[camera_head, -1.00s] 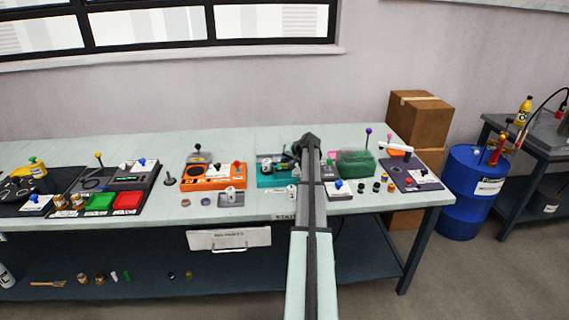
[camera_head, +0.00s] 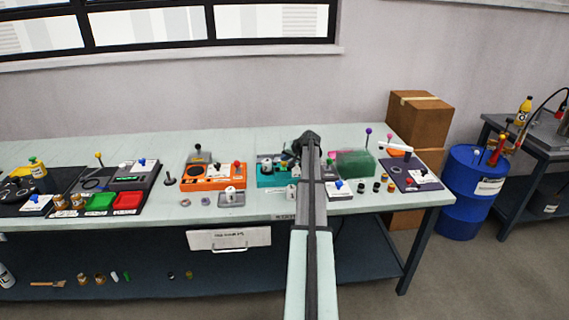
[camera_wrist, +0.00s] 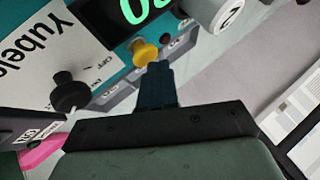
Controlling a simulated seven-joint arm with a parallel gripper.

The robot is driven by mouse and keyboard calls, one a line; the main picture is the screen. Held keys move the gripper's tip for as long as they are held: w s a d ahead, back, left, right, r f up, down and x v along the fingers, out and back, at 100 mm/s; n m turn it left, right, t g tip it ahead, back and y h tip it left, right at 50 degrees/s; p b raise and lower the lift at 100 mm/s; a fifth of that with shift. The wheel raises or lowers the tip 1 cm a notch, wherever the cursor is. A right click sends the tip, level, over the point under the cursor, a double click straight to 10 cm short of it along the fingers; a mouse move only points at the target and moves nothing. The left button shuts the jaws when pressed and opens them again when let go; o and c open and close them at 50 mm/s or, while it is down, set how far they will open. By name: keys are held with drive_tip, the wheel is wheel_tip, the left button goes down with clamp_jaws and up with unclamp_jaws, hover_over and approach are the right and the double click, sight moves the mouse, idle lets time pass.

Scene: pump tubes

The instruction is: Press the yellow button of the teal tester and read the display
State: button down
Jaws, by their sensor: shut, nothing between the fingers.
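The teal tester (camera_head: 268,181) stands on the bench in the head view, partly hidden behind my arm. In the wrist view its teal face (camera_wrist: 118,72) fills the upper left. Its yellow button (camera_wrist: 145,53) is a round knob beside the dark display (camera_wrist: 112,22). The display shows large green digits, cut off by the top edge; one looks like a 0, but the whole reading cannot be made out. My gripper (camera_wrist: 156,68) is shut and empty, its fingertips very close to the yellow button. Contact cannot be told.
A black knob (camera_wrist: 70,94) and a white labelled panel (camera_wrist: 60,45) are left of the fingers in the wrist view. A white cap marked 2 (camera_wrist: 228,14) is at upper right. An orange device (camera_head: 212,176) stands left of the tester, and a green box (camera_head: 355,163) right.

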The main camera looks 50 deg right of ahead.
sight(286, 163)
drive_tip(key=shift+r, duration=3)
